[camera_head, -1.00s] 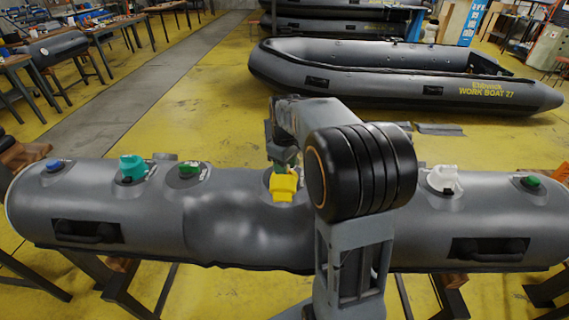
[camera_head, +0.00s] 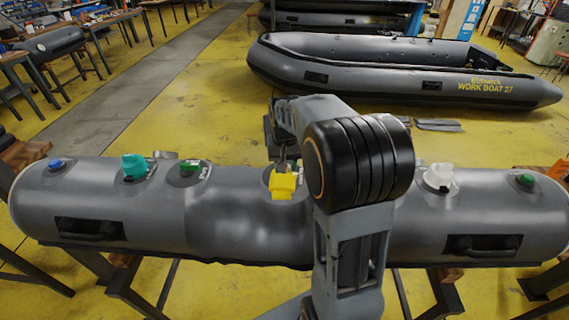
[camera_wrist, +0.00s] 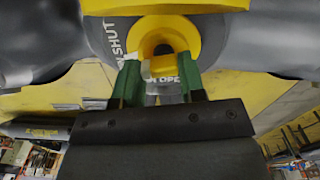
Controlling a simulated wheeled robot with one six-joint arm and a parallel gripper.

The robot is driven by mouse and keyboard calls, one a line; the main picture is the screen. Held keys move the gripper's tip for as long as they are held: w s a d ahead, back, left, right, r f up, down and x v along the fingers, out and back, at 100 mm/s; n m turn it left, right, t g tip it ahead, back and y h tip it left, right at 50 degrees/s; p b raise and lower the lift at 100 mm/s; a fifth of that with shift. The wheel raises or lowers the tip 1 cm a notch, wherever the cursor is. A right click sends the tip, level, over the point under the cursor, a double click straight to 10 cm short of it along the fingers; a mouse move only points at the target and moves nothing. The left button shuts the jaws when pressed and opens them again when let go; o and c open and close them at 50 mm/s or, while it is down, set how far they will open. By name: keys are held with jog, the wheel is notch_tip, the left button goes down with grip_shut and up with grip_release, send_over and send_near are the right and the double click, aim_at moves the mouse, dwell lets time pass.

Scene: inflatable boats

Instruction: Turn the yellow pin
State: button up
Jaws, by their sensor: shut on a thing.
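The yellow pin (camera_head: 282,186) stands on a round grey valve seat on top of the grey boat tube, near the middle of the head view. In the wrist view a yellow ring with a dark hole (camera_wrist: 178,28) fills the top middle, beside the label "SHUT". In the head view my gripper (camera_head: 286,163) is at the pin's far side, partly hidden by my arm.
The grey tube (camera_head: 235,215) lies across dark trestles. A blue cap (camera_head: 55,165), teal valve (camera_head: 134,167), green cap (camera_head: 190,166), white valve (camera_head: 439,177) and another green cap (camera_head: 525,180) sit along it.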

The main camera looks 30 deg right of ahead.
jog(key=shift+m, duration=1)
jog(key=o, duration=0.9)
notch_tip(320, 180, up, 14)
jog(key=shift+f+p, duration=0.1)
jog(key=shift+p, duration=0.25)
